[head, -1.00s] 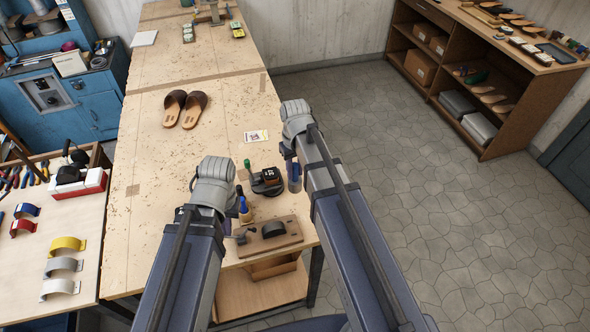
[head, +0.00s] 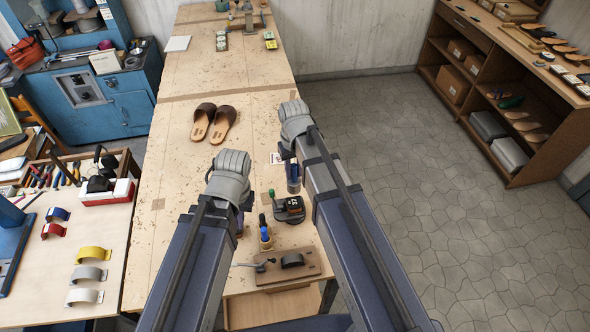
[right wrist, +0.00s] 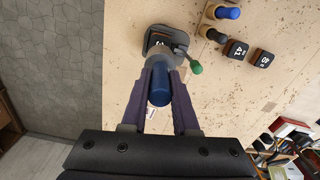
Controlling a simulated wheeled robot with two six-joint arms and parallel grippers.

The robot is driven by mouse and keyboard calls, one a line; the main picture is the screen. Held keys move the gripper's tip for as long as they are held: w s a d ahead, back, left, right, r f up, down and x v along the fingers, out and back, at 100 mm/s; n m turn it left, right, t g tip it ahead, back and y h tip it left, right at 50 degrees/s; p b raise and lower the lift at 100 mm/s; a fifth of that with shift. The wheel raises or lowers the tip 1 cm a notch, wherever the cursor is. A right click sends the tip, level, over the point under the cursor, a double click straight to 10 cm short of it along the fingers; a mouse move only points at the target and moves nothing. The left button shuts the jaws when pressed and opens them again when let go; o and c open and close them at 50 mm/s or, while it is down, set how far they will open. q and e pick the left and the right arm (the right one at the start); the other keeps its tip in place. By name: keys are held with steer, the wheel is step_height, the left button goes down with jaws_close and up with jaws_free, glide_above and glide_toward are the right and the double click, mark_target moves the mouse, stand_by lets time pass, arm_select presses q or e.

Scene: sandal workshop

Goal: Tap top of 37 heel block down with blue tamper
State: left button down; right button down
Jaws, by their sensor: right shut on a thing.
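The 37 heel block (head: 293,201) is black with a white number and sits on a dark round-edged base with a green-knobbed lever. In the right wrist view the block (right wrist: 158,42) is partly hidden behind the tamper. My right gripper (head: 292,170) is shut on the blue tamper (head: 293,186), which also shows between the fingers in the right wrist view (right wrist: 160,92). The tamper's grey end overlaps the block's near edge there; I cannot tell whether they touch. My left gripper (head: 241,215) is over the bench left of the block, its fingers mostly hidden.
A wooden board with a black curved piece (head: 292,261) lies at the near bench edge. Brown sandals (head: 214,123) lie further back. Two numbered blocks (right wrist: 236,50) show in the wrist view.

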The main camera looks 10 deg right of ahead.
mark_target(294, 181)
steer(key=shift+f+b, duration=2.55)
steer(key=shift+f, duration=0.15)
step_height(294, 181, down, 4)
steer(key=b, duration=0.4)
steer(key=shift+r+p, duration=0.65)
step_height(294, 181, up, 7)
steer(key=p, duration=0.7)
steer(key=shift+f, duration=0.1)
